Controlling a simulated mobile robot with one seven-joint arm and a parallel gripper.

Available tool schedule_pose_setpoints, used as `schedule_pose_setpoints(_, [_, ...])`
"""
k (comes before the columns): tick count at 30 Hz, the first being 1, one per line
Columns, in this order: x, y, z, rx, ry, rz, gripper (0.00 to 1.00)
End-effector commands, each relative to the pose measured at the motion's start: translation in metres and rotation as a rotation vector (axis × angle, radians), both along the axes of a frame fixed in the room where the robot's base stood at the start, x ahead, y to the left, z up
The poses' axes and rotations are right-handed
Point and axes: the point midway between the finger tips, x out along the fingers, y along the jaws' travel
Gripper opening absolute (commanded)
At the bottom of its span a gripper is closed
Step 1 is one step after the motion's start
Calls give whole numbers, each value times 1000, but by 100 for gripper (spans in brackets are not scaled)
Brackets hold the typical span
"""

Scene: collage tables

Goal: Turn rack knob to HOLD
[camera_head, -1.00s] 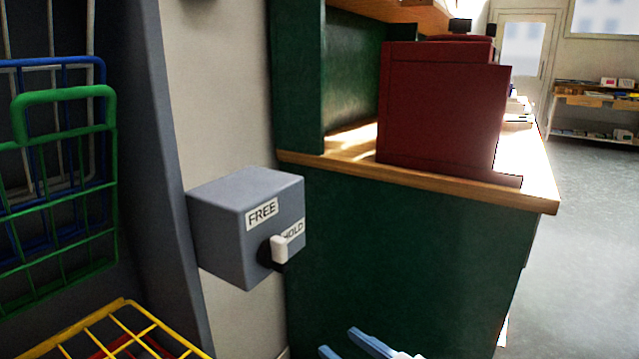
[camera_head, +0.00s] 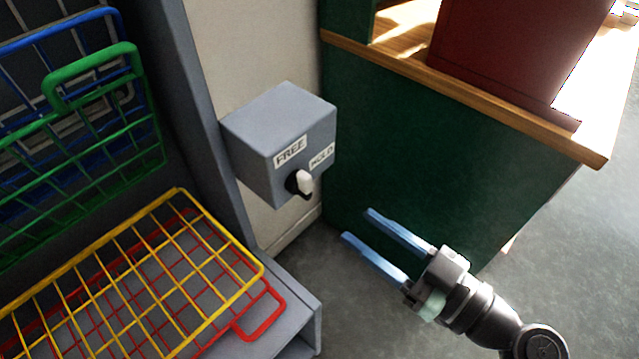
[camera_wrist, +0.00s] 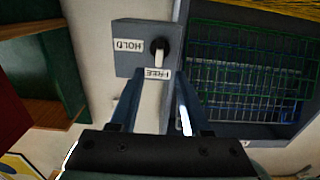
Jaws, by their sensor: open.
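The rack knob (camera_head: 305,183) is a white lever on a black round base, on the front of a grey box (camera_head: 262,130). A FREE label (camera_head: 290,150) is above the knob and a HOLD label (camera_head: 322,156) is to its right. In the wrist view the knob's white lever (camera_wrist: 159,57) points down toward the FREE label (camera_wrist: 157,74); HOLD (camera_wrist: 128,45) is to the left. My gripper (camera_head: 358,224) is open and empty, its blue fingers apart from the knob, below and right of it.
The rack at left holds green (camera_head: 100,165), blue, yellow (camera_head: 180,193) and red (camera_head: 262,322) wire baskets. A green cabinet (camera_head: 400,150) with a wooden top (camera_head: 460,90) and a dark red box (camera_head: 500,50) stands right. Grey floor (camera_head: 330,260) is clear between.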

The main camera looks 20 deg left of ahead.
Motion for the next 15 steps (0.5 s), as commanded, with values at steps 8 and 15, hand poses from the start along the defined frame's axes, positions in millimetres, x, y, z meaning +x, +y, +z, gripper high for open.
schedule_pose_setpoints(8, [20,57,1,1,2,3,48])
schedule_pose_setpoints(15, [31,86,1,-1,1,1,48])
